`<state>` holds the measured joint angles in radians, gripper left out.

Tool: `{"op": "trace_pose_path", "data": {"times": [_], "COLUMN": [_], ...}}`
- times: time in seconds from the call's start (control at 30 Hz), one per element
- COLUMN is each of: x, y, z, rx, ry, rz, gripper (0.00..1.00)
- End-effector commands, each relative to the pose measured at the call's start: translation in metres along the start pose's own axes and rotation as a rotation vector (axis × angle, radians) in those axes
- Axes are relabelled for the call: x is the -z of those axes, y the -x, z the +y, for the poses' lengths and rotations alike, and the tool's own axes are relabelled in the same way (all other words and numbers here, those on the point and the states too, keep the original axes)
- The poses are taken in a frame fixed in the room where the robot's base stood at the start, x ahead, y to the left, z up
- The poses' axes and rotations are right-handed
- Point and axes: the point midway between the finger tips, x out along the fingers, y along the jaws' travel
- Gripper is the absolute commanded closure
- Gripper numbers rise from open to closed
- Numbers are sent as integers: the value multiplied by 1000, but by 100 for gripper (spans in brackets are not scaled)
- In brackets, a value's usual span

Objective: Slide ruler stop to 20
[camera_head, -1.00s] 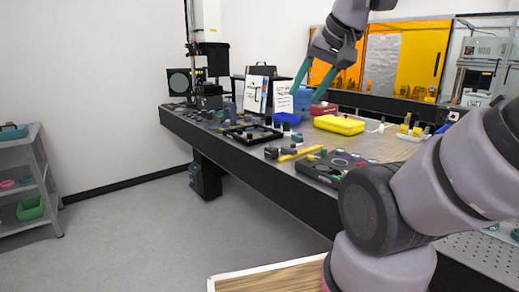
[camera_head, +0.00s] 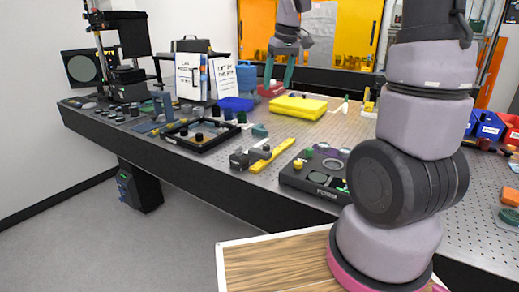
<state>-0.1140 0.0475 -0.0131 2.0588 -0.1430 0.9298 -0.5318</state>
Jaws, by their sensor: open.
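The yellow ruler (camera_head: 273,155) lies slanted on the perforated optical table, near its front edge. A dark block (camera_head: 258,154), which looks like the ruler stop, sits at the ruler's left side; I cannot tell the ruler's marks or the stop's reading at this size. My gripper (camera_head: 278,83) hangs with its teal fingers pointing down and apart, open and empty. In the picture it is above and behind the ruler, near the back of the table, clear of both ruler and stop.
Right of the ruler is a black tray (camera_head: 304,184) with round parts. A black frame (camera_head: 184,143) lies to its left. A yellow case (camera_head: 298,107) and a blue bin (camera_head: 235,104) stand behind. A wood-topped surface (camera_head: 238,270) is in the foreground, beside my arm.

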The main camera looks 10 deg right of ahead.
Motion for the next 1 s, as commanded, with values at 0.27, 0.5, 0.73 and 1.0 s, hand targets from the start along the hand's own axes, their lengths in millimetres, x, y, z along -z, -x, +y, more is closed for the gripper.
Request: {"op": "trace_pose_path", "data": {"times": [0.27,0.5,0.73,1.0], "x": [45,58,58,46], "y": [-108,-174,-199,-243], "z": [4,3,3,3], "rx": [15,33,41,41], "ry": [264,419,461,461], "rz": [-153,-232,-254,-255], "gripper": [25,25,25,25]}}
